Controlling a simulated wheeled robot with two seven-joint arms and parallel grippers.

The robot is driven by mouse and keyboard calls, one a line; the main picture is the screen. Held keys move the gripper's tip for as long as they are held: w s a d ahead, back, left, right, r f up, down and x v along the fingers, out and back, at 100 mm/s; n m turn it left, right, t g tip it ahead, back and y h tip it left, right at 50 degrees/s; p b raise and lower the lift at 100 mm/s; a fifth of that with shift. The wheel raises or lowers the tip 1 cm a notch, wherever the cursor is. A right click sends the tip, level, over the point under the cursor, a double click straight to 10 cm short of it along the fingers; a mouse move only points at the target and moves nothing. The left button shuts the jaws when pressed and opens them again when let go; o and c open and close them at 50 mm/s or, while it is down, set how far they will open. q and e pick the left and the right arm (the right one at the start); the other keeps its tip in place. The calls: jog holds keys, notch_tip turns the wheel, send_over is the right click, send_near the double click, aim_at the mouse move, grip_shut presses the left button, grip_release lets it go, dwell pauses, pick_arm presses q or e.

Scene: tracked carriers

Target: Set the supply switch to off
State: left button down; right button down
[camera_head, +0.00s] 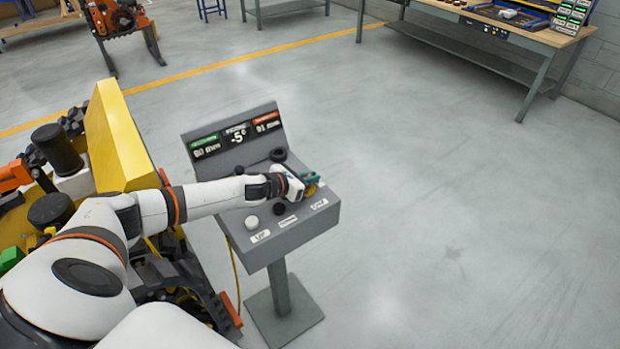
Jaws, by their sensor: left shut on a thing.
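A grey control console (325,218) on a post stands in the middle, with a tilted display panel (236,137) at its back. The supply switch (313,189), with yellow showing, sits at the right side of the console's sloped top. My left gripper (309,178) reaches over the console from the left, and its teal fingertips are shut on the switch. The gripper hides most of the switch, so its setting cannot be read. My right gripper is not in view.
Dark knobs (278,155) and a white round button (251,222) sit close to the gripper on the console top. A yellow machine (118,140) with black parts stands at left. The grey floor (430,180) to the right is clear. A workbench (500,30) stands at the back right.

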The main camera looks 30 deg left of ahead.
pick_arm(q)
jog(key=n+y, duration=0.2)
jog(key=shift+t+y, duration=0.3)
jog(key=shift+y, duration=0.1)
jog(key=shift+a+n+y+p, duration=0.15)
jog(key=shift+n+y+p, duration=0.25)
jog(key=shift+n+y, duration=0.7)
jog(key=n+y, duration=0.1)
jog(key=n+g+y+p, duration=0.1)
jog(key=n+y, duration=0.1)
jog(key=n+y+p, duration=0.1)
jog(key=y, duration=0.1)
jog(key=shift+a+r+n, duration=0.1)
jog(key=shift+a+n, duration=0.2)
jog(key=shift+a, duration=0.05)
jog(key=n+g+y, duration=0.1)
jog(key=n+g+y+p, duration=0.1)
jog(key=shift+s+a+n+y, duration=0.15)
jog(key=shift+n+y, duration=0.15)
jog(key=shift+n, duration=0.1)
jog(key=shift+s+a+n+g+y, duration=0.1)
jog(key=shift+a+n+g+y, duration=0.05)
jog(key=shift+n+g+y, duration=1)
jog(key=shift+s+a+n+g+y, duration=0.15)
jog(key=shift+n+g+y, duration=0.3)
jog(key=shift+n+g, duration=0.35)
jog(key=shift+s+n+g+y, duration=0.1)
jog(key=shift+n+g+y, duration=0.3)
jog(key=shift+n+g, duration=0.3)
